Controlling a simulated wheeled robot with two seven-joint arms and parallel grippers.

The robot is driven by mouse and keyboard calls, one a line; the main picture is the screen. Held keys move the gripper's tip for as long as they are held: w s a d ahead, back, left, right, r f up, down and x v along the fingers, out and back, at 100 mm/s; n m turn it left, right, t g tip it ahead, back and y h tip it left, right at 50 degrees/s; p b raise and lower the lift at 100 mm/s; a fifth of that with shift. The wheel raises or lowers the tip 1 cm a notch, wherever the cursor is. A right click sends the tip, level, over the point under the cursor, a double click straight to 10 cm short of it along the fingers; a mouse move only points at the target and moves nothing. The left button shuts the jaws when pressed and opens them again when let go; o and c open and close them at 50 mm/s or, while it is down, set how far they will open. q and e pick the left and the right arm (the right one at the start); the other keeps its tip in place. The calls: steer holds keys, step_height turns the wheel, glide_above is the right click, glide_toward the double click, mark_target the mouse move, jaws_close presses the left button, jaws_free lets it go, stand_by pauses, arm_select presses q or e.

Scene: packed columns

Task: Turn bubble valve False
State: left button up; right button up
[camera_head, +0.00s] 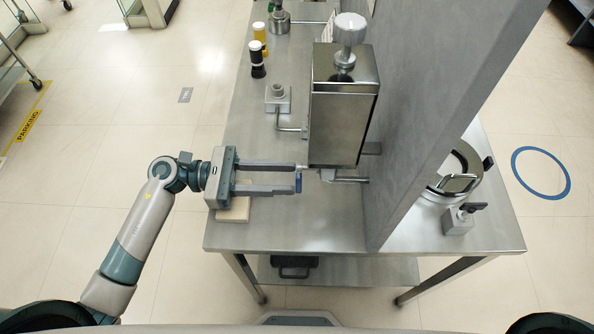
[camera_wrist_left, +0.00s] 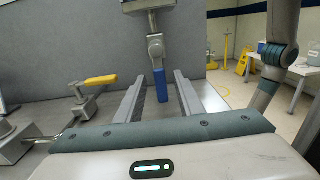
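The valve with a blue lever is low at the front of a tall metal box (camera_head: 343,120). In the left wrist view the valve body (camera_wrist_left: 156,48) is grey and its blue lever (camera_wrist_left: 160,86) hangs straight down. In the head view the lever (camera_head: 298,183) shows at the fingertips. My left gripper (camera_head: 299,179) comes in from the left, open. In the left wrist view its fingers (camera_wrist_left: 160,77) stand on either side of the lever, with gaps visible on both sides. My right gripper is not in view.
A grey wall panel (camera_head: 455,95) stands right of the box on the metal table (camera_head: 300,228). A pale block (camera_head: 233,211) lies under my left gripper. A yellow-handled fitting (camera_wrist_left: 101,80) is at left in the wrist view. Small bottles (camera_head: 257,60) stand farther back.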

mark_target(297, 178)
arm_select(q)
steer(key=shift+d+p, duration=0.55)
steer(key=shift+d, duration=1.35)
jaws_close()
